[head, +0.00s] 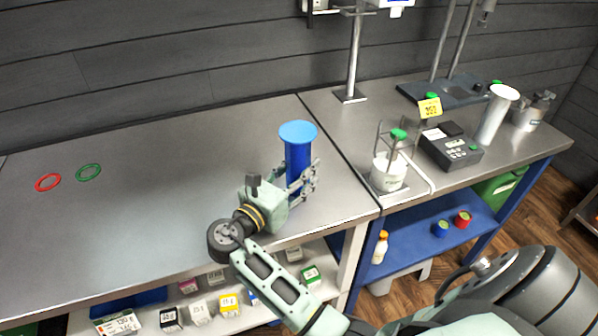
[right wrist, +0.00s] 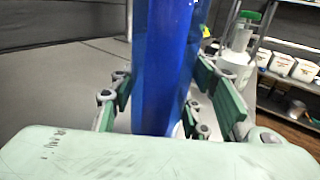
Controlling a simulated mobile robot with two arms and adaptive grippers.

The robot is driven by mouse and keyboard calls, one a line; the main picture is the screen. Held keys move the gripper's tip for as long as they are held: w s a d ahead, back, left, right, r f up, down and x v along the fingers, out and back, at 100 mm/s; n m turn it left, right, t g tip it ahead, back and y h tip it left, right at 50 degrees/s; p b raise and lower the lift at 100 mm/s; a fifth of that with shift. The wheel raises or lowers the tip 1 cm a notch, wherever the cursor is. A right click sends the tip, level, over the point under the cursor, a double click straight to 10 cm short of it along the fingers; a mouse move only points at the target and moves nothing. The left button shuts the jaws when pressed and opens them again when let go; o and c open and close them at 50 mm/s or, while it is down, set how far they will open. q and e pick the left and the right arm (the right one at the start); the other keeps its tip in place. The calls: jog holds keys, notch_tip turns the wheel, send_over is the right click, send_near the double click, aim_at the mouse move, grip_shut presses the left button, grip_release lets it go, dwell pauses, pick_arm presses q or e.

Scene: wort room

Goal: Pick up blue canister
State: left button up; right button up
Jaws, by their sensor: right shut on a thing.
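The blue canister (head: 298,155) stands upright at the right end of the left table, near the seam with the right table. It has a lighter blue top. My right gripper (head: 301,180) is shut on the canister's lower body, with fingers on both sides of it. In the right wrist view the canister (right wrist: 164,65) fills the middle, between the green finger pads of the gripper (right wrist: 165,100). Its base is partly hidden by the gripper, so I cannot tell whether it touches the table. My left gripper is not in view.
A red ring (head: 48,182) and a green ring (head: 88,172) lie at the table's left. On the right table are a white container (head: 388,172) with a green knob, a dark device (head: 450,150) and a white cylinder (head: 495,115). The left table's middle (head: 170,190) is clear.

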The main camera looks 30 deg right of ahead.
notch_tip(320, 180, up, 3)
jog(key=shift+r, duration=0.15)
jog(key=s+d+r, duration=0.6)
jog(key=s+r, duration=0.1)
jog(key=s, duration=0.3)
jog(key=shift+d, duration=0.15)
jog(key=n+t+y, duration=0.7)
jog(key=n+t, duration=0.1)
jog(key=t, duration=0.1)
send_near(299, 161)
jog(key=d+r, duration=0.1)
jog(key=d, duration=0.4)
jog(key=s+a+f+n+t+y, duration=0.2)
jog(key=s+a+f+n+y, duration=0.2)
jog(key=a+y, duration=0.6)
jog(key=shift+s+a+f+n+t, duration=0.15)
jog(key=shift+a+f+n+t, duration=0.25)
jog(key=shift+a+f+n, duration=0.5)
jog(key=shift+d, duration=0.2)
